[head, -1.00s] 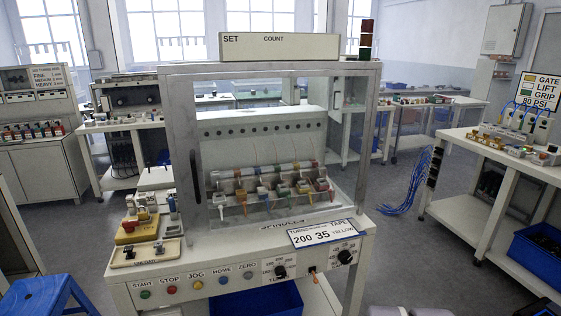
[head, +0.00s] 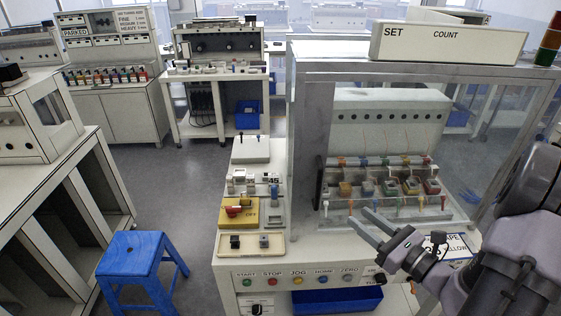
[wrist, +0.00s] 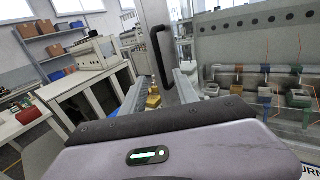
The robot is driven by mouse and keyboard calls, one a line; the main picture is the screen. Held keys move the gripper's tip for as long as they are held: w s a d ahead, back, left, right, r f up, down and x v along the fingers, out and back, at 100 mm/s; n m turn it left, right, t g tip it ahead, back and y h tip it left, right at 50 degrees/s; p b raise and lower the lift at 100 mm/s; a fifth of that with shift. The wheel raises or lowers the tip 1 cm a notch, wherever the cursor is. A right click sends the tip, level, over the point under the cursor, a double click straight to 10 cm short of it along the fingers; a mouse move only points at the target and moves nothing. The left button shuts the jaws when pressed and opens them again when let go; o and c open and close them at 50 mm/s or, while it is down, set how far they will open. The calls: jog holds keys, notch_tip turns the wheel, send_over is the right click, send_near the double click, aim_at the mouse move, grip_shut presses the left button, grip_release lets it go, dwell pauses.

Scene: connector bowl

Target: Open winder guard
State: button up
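The winder guard (head: 330,120) is a clear panel in a grey frame at the front of the winding machine. It appears shut. Its upright black handle (head: 319,182) is at the guard's left edge, and the handle also shows in the wrist view (wrist: 161,48). My gripper (head: 357,214) is in front of the machine, to the right of the handle and lower in the head view. Its two fingers are apart with nothing between them. In the wrist view the fingertips (wrist: 157,76) point toward the handle's side of the guard, apart from it.
A row of buttons (head: 298,280) runs along the machine's front. A yellow and red switch box (head: 238,212) stands on the ledge at left. A blue stool (head: 133,255) stands on the floor at left, with open floor between it and the machine. Behind the guard are several coloured clamps (head: 390,188).

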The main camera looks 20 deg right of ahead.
jog(key=b, duration=0.2)
send_over(317, 206)
jog(key=shift+w+d, duration=0.15)
jog(key=shift+w, duration=0.25)
grip_shut()
dwell(1.0)
